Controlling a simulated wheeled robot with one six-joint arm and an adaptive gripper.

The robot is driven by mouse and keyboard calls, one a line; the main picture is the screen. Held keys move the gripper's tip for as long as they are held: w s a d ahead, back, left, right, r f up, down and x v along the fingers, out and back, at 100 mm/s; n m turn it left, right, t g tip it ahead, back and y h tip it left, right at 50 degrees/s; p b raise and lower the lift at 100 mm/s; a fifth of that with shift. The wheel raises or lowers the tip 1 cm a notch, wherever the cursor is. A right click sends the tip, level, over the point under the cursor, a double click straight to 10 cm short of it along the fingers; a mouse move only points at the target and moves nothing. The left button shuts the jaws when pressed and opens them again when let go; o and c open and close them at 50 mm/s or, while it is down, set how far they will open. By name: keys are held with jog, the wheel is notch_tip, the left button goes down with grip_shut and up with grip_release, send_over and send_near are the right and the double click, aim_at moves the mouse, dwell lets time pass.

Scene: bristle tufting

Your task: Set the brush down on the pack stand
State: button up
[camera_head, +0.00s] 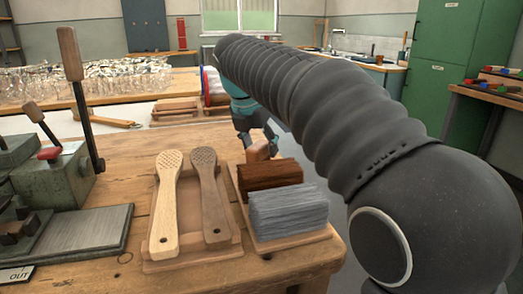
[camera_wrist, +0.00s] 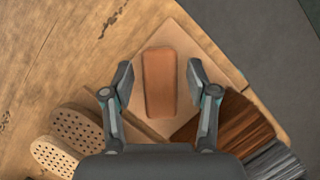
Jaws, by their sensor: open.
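Two paddle-shaped wooden brush bodies with rows of holes lie side by side on a board (camera_head: 192,252) in the head view: a pale one (camera_head: 165,205) and a darker one (camera_head: 211,200). To their right is a flat wooden stand (camera_head: 290,242) bearing a brown bristle pack (camera_head: 269,177) and a grey bristle pack (camera_head: 288,210). A smooth reddish-brown block (camera_wrist: 159,83) lies at its far end. My gripper (camera_wrist: 160,85) is open above this block, with a finger on either side and visible gaps. I cannot tell whether the block is a brush or a pack.
A green metal machine (camera_head: 65,175) with upright levers stands on the bench's left. A metal plate (camera_head: 70,235) lies before it. The stand is near the bench's right edge. Bare bench top (camera_wrist: 50,45) shows left of the stand in the wrist view.

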jog(key=p+v, duration=0.2)
jog(key=v, duration=0.7)
jog(key=shift+s+r, duration=0.1)
jog(key=shift+r, duration=0.2)
